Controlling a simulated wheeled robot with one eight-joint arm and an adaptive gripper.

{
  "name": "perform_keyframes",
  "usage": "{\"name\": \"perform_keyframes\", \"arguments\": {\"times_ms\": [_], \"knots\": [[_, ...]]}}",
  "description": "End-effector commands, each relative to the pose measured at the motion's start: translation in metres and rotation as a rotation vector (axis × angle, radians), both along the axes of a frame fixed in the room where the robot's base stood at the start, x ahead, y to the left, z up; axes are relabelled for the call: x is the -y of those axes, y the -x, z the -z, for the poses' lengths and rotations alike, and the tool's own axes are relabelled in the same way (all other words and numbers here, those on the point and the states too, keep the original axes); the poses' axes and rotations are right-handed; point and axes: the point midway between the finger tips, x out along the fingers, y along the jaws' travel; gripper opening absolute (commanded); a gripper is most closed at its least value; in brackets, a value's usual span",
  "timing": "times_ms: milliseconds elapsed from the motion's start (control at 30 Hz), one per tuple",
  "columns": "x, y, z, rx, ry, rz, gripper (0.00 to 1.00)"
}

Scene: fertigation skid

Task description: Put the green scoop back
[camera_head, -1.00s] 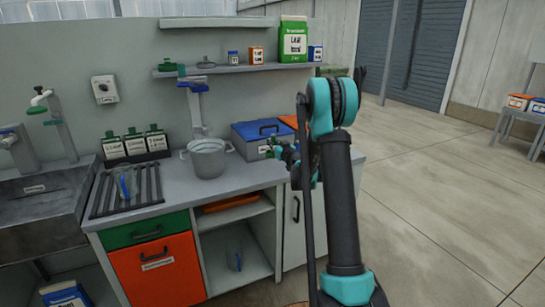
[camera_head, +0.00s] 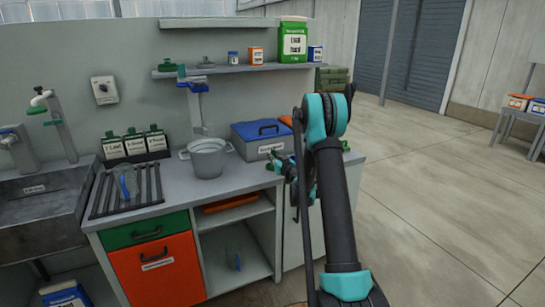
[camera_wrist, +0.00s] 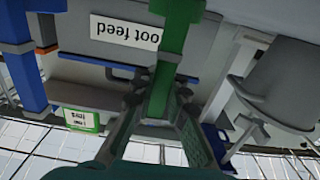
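My gripper (camera_head: 284,166) is low in front of the grey box with a blue lid, at the right part of the counter. In the wrist view, which is upside down, its two fingers (camera_wrist: 158,95) close on both sides of a narrow green bar, which looks like the handle of the green scoop (camera_wrist: 172,45). The bar runs out past the fingertips to the picture's edge, so the scoop's far end is out of view. The box (camera_head: 250,149) has a closed lid; its label, reading "oot feed" in part, shows behind the scoop in the wrist view (camera_wrist: 122,32).
A grey pot (camera_head: 207,160) stands left of the box. A rack with several green-topped bottles (camera_head: 136,146) and a drain grid (camera_head: 126,190) lie further left. A shelf (camera_head: 235,68) above carries packs and small jars. Open floor lies right of the counter.

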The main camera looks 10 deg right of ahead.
Motion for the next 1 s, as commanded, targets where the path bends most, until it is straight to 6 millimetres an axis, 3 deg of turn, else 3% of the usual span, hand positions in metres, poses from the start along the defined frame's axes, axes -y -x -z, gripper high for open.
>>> {"name": "perform_keyframes", "arguments": {"times_ms": [33,167,567,1000], "knots": [[0.000,0.000,0.000,0.000,0.000,0.000,0.18],[0.000,0.000,0.000,0.000,0.000,0.000,0.34],[0.002,0.004,-0.003,0.000,0.000,0.001,0.34],[0.027,0.082,-0.003,0.000,0.000,0.002,0.34]]}}
